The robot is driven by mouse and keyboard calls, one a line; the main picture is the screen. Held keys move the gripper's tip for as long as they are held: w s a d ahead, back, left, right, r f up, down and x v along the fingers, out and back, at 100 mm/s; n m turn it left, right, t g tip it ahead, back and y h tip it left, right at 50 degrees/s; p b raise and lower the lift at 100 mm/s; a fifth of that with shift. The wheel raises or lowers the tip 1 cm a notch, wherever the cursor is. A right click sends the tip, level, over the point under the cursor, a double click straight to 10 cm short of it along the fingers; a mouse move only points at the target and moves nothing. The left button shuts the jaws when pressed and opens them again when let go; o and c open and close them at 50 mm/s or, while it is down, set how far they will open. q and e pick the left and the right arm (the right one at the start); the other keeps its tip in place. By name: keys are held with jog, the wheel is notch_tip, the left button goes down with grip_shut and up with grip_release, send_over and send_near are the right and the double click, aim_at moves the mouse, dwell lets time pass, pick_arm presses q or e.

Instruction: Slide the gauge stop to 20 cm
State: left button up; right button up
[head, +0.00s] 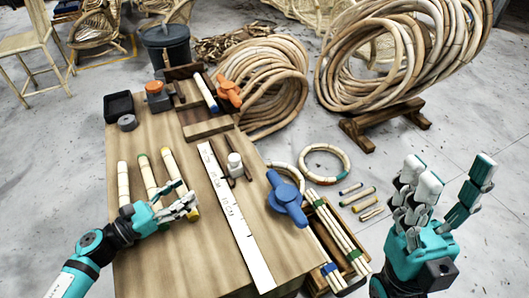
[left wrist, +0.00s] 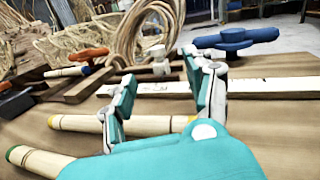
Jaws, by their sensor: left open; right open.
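A long white ruler strip (head: 240,220) with dark printed markings lies along the table's right part; it also shows in the left wrist view (left wrist: 260,86). A white cylindrical knob (head: 235,163), which looks like the gauge stop, stands on a dark bar beside the strip's far part; it also shows in the left wrist view (left wrist: 160,66). The scale value at it is too small to read. My left gripper (head: 190,203) is open and empty, left of the strip and nearer than the knob, over the rattan pieces. My right gripper (head: 450,177) is open and empty, right of the table.
Several rattan pieces (head: 123,185) with coloured ends lie left of the strip. A blue handle (head: 288,198) stands at the table's right edge, an orange one (head: 229,90) at the back. A black tray (head: 118,107) sits at back left. The near table is clear.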

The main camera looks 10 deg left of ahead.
aim_at(234, 156)
pick_arm(q)
jog(key=shift+w+a+f+m, duration=0.2)
jog(key=shift+w+f+m, duration=0.05)
jog(key=shift+f+m, duration=0.05)
jog(key=shift+w+d, duration=0.1)
jog(key=shift+w, duration=0.15)
jog(key=b+x, duration=0.2)
jog(key=x, duration=1.5)
jog(key=shift+f, duration=0.15)
jog(key=shift+s, duration=0.1)
grip_shut()
